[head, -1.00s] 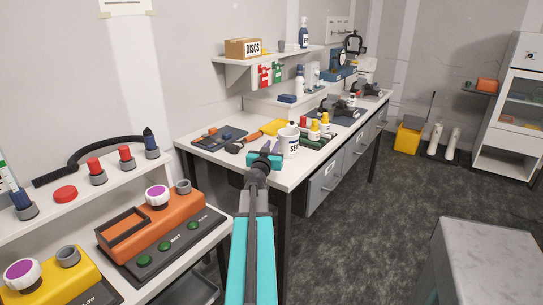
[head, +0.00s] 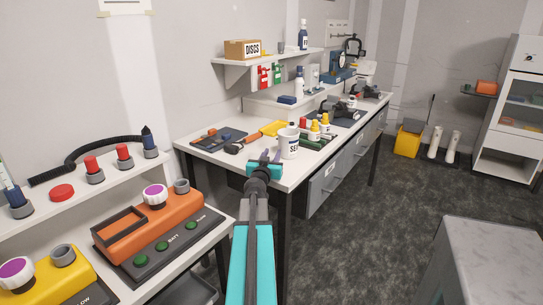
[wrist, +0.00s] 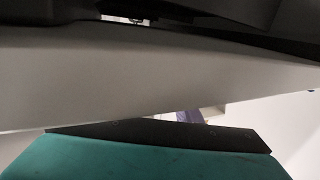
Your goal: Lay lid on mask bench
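My gripper (head: 265,163) is at the end of my teal arm, in front of the near end of the long white bench (head: 208,157), just left of a white mug. Its fingers are small and partly hidden by the wrist, so I cannot tell whether it is open or shut. In the wrist view a broad grey surface (wrist: 140,80) crosses close to the camera, above a teal part. I cannot tell whether the grey surface is a lid. No lid is clear in the head view, and I cannot tell which surface is the mask bench.
The white mug (head: 289,143), bottles with yellow caps (head: 314,131) and tools on a dark mat (head: 222,136) crowd the bench. An orange device (head: 150,232) is at the near left. A grey block (head: 480,255) stands at right. Dark floor between is free.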

